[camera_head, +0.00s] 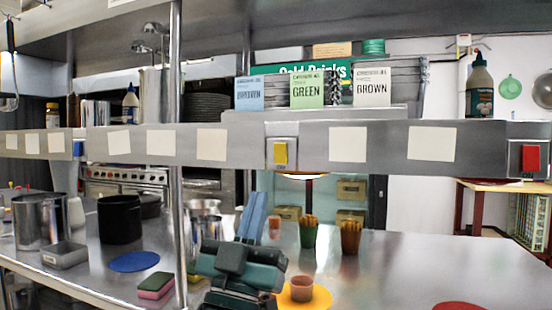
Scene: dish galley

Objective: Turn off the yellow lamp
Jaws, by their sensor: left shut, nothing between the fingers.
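The yellow switch (280,153) sits in a pale plate on the front edge of the steel shelf, near the middle of the view. A warm lit strip, apparently a lamp (305,176), shows just under the shelf edge below and right of this switch. My left gripper (257,198) is shut and empty, with its blue fingers pointing up. In the picture it is below and slightly left of the yellow switch, apart from it. My right gripper is not in view.
A red switch (531,157) and a blue switch (78,148) are on the same shelf edge. A steel post (177,200) stands left of my gripper. A brown cup (302,288) is on a yellow disc (322,297). Boxes and bottles stand on the shelf.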

